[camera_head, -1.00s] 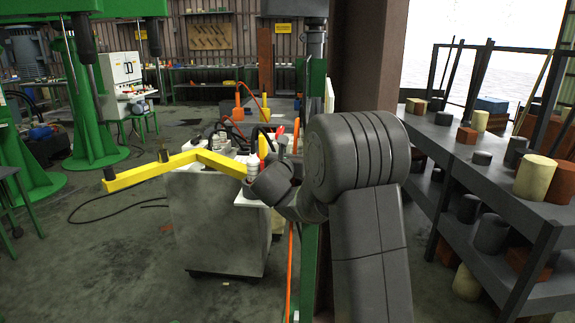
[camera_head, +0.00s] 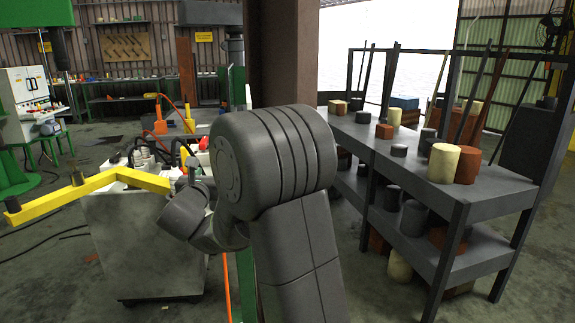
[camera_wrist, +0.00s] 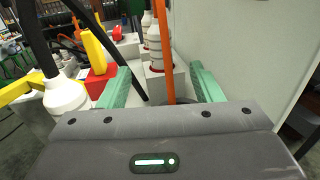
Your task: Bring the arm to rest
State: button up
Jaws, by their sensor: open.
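My gripper (camera_wrist: 160,70) shows in the wrist view as two green fingers spread wide apart, with nothing held between them. An orange upright bar and a white ribbed bottle (camera_wrist: 153,45) show in the gap between the fingers; I cannot tell how far beyond they are. In the head view my grey arm is bent at a large elbow near the middle, and its forearm points left and away towards the workbench cart. My gripper is not clearly visible in that view.
A grey cart (camera_head: 145,245) with bottles and tools on top stands left of my arm. A yellow bar (camera_head: 90,186) sticks out leftward from it. A brown column (camera_head: 283,60) rises behind my arm. A grey shelf (camera_head: 400,150) with blocks and cylinders stands right.

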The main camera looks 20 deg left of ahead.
jog(key=p+x, duration=0.1)
jog(key=x, duration=1.3)
jog(key=shift+r+p, duration=0.15)
jog(key=shift+p, duration=0.15)
jog(key=shift+r+p, duration=0.25)
jog(key=shift+p, duration=0.05)
jog(key=shift+s, duration=0.1)
